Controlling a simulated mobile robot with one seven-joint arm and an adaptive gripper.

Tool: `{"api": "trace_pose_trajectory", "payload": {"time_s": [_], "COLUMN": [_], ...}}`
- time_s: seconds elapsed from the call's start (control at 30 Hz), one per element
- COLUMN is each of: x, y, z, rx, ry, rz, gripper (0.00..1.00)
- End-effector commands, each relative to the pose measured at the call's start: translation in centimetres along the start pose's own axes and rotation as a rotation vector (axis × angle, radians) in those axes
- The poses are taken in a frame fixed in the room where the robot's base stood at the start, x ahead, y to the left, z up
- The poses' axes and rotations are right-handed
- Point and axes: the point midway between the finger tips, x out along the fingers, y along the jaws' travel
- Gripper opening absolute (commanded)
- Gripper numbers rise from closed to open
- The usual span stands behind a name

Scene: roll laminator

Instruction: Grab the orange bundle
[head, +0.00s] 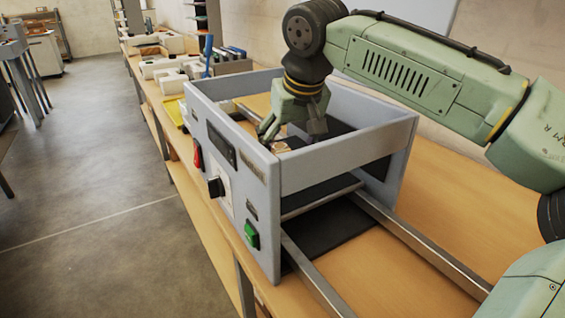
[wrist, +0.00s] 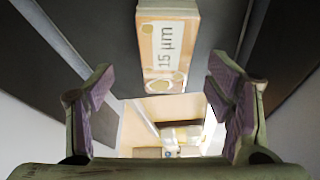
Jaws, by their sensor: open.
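The orange bundle (wrist: 167,50), with a white label reading "15 µm", shows in the wrist view at top centre, resting on a dark surface. In the head view, a small part of it (head: 283,147) seems to show inside the laminator frame, mostly hidden by my gripper. My gripper (head: 292,138) reaches down into the grey laminator (head: 340,157). In the wrist view, my gripper (wrist: 160,98) is open, its purple-padded fingers spread wide on either side. The bundle lies between and beyond the fingertips, and nothing is held.
The laminator's walls surround my gripper closely. Its front panel has a red switch (head: 198,155), a black knob (head: 215,187) and a green switch (head: 252,235). Metal rails (head: 420,240) run along the wooden bench (head: 470,200). White parts and a blue-handled thing stand farther back.

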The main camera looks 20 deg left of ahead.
Motion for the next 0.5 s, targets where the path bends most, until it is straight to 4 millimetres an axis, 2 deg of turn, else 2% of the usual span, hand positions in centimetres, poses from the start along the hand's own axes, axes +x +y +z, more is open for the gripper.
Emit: {"api": "trace_pose_trajectory", "payload": {"time_s": [0.3, 0.5], "x": [4.0, 4.5], "y": [-0.7, -0.6], "z": [-0.2, -0.2], "rx": [-0.002, -0.002], "ry": [-0.001, 0.000], "rz": [0.000, -0.001], "gripper": [0.73, 0.73]}}
